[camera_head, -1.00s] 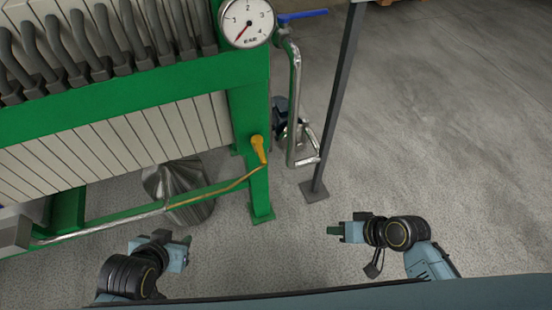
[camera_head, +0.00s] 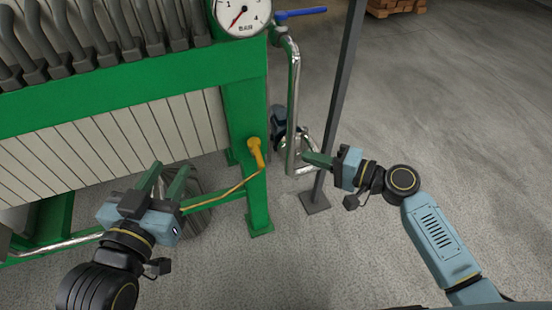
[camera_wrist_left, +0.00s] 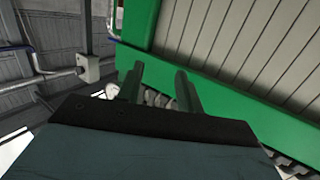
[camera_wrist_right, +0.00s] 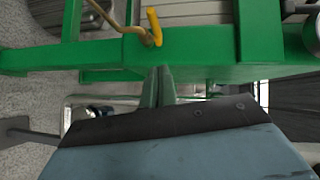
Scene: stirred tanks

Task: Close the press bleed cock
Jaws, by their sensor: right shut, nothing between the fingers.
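The press bleed cock is a yellow-orange lever (camera_head: 254,150) on the green corner post of the press, at the end of a thin brass pipe. In the right wrist view the yellow lever (camera_wrist_right: 154,27) shows at the top, just beyond my fingertips. My right gripper (camera_head: 306,160) is shut and empty, to the right of the post and apart from the lever. Its fingers (camera_wrist_right: 158,72) show close together in the right wrist view. My left gripper (camera_head: 164,178) is open and empty in front of the pale plates, left of the lever. Its fingers (camera_wrist_left: 158,75) are spread in the left wrist view.
A pressure gauge (camera_head: 241,15) and a blue-handled valve (camera_head: 300,13) are above. A silver vertical pipe (camera_head: 293,110) and a dark grey post (camera_head: 340,110) stand right of the green post, close to my right gripper.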

